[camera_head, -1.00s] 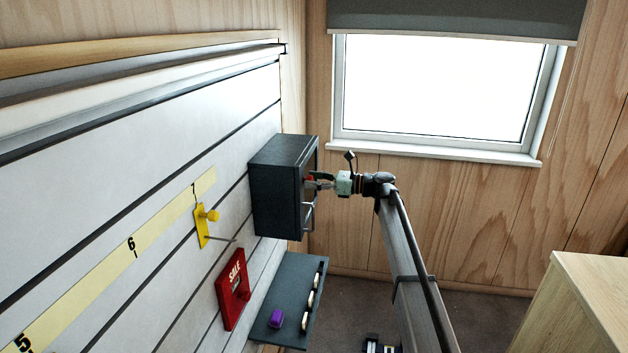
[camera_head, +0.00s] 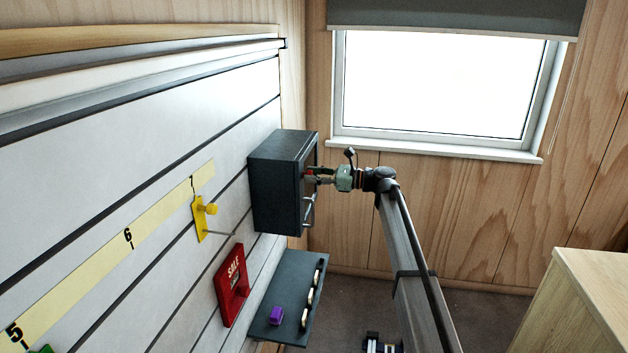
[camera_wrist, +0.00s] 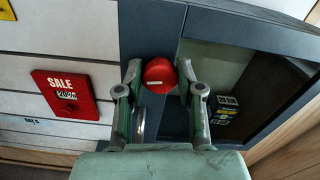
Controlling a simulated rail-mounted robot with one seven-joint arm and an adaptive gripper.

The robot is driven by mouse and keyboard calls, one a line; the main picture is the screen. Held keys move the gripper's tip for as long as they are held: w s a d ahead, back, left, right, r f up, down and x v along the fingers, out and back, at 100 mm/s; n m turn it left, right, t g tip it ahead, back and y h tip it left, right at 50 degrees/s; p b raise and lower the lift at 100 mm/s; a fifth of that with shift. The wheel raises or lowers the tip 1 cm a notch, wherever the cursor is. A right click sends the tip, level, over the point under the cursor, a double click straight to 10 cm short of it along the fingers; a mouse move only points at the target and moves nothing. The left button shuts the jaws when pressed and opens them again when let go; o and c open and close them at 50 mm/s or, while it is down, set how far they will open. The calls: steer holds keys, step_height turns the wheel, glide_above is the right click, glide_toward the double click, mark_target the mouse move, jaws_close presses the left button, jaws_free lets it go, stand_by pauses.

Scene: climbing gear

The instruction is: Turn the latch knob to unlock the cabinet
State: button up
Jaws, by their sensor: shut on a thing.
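The dark grey cabinet (camera_head: 280,184) is fixed on the slatted wall, and its front faces right in the head view. The red latch knob (camera_wrist: 160,75), with a pale mark on it, sits on the cabinet's front frame in the wrist view. My gripper (camera_head: 314,175) reaches the cabinet front from the right. In the wrist view its two fingers (camera_wrist: 160,84) stand on either side of the knob and are shut on it. A metal handle (camera_head: 309,211) is on the cabinet front below the knob. The cabinet door looks closed.
A dark shelf (camera_head: 288,290) below the cabinet holds a purple item (camera_head: 276,315) and several small pieces. A red SALE sign (camera_head: 231,285) and a yellow hook plate (camera_head: 203,218) are on the wall at left. A wooden cabinet (camera_head: 590,290) stands lower right.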

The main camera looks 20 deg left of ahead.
steer(key=shift+s+f+n+b, duration=0.1)
steer(key=shift+n+b, duration=3.7)
steer(key=shift+n, duration=0.1)
steer(key=shift+s+f+n+b, duration=0.1)
steer(key=shift+n+b, duration=3.7)
steer(key=shift+n, duration=0.1)
steer(key=shift+r, duration=0.1)
steer(key=o, duration=1.1)
steer(key=shift+d, duration=0.1)
